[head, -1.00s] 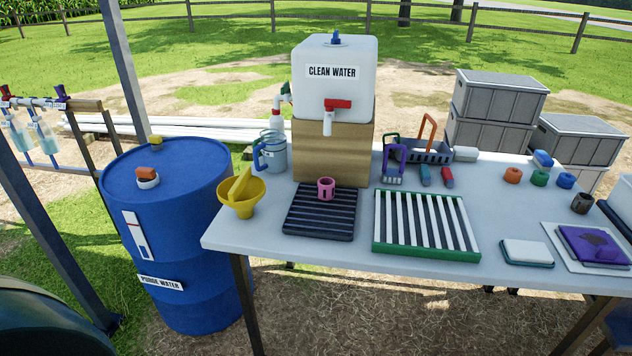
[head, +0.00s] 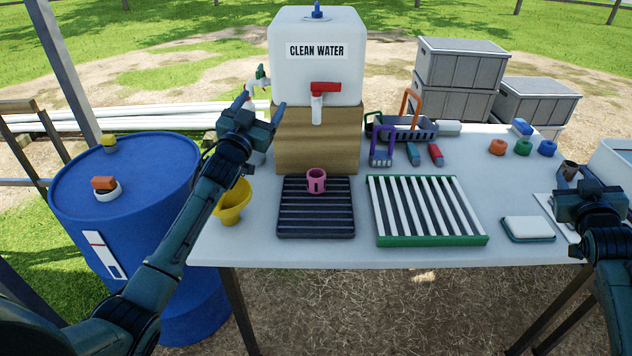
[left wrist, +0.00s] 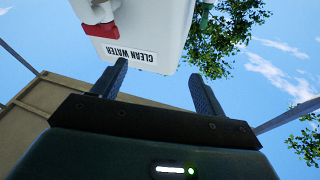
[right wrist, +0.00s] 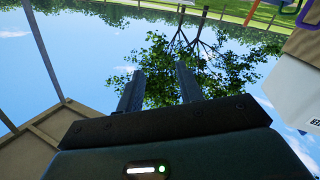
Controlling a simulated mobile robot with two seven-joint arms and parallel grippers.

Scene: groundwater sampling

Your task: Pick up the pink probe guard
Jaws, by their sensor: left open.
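The pink probe guard (head: 316,181), a short ring-like piece with a slot in its side, stands upright on the back part of the black ribbed rack (head: 316,222). My left gripper (head: 264,105) is open and empty, raised in front of the wooden block and the clean water tank, up and to the left of the guard. In the left wrist view its two fingers (left wrist: 158,88) are apart with nothing between them. My right gripper (head: 577,176) is at the right end of the table, far from the guard. In the right wrist view its fingers (right wrist: 158,88) are apart and empty.
The clean water tank (head: 318,75) with a red tap sits on a wooden block (head: 318,150) behind the rack. A blue drum (head: 130,220) stands left.

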